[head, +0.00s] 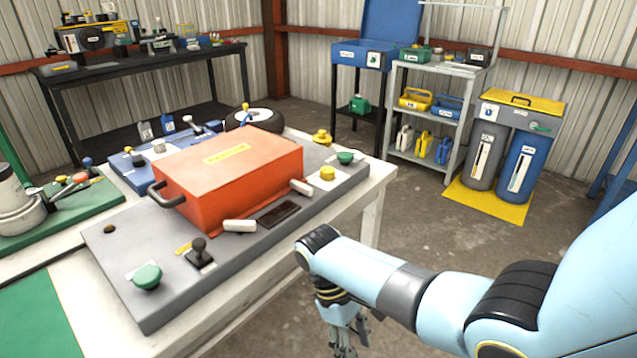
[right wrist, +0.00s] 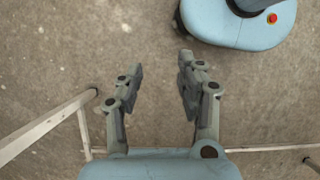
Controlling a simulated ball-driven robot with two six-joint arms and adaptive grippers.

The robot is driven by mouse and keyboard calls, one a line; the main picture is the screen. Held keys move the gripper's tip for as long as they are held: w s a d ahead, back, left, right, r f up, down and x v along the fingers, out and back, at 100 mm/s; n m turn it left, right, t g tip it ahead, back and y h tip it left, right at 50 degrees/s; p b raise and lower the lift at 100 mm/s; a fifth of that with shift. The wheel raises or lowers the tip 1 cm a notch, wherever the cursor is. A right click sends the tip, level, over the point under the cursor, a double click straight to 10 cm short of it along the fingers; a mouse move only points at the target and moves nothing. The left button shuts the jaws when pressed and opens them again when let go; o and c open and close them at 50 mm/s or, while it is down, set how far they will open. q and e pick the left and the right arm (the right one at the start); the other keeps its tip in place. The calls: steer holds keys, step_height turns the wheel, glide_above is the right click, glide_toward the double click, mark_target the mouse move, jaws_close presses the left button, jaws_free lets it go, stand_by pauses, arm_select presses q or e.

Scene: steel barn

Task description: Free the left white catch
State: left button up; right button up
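An orange box (head: 228,172) with a yellow label on top and a dark handle on its left end sits on a grey panel (head: 118,245) on the workbench. Two white catches show at the foot of its front side: the left white catch (head: 240,226) and the right white catch (head: 301,187). Both lie near the box's lower edge; I cannot tell whether they are latched. My right gripper (head: 345,340) hangs low beside the bench, apart from the box. In the right wrist view it (right wrist: 160,85) is open and empty above the floor. My left gripper is out of view.
The panel also bears a green knob (head: 147,276), a black lever (head: 199,252), a yellow knob (head: 327,173) and another green knob (head: 345,157). A blue panel (head: 135,176) lies behind the box. Blue and grey bins (head: 522,160) stand at the right. Floor between is clear.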

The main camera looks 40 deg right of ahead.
steer(key=n+t+y+b, duration=0.1)
steer(key=n+t+y, duration=0.3)
steer(key=n+t, duration=0.35)
glide_toward(239, 222)
steer(key=shift+m+t, duration=0.25)
steer(key=shift+t, duration=0.1)
steer(key=x, duration=0.6)
steer(key=b+x, duration=0.1)
steer(key=x, duration=0.2)
steer(key=shift+s+f, duration=0.1)
steer(key=shift+s, duration=0.15)
jaws_close()
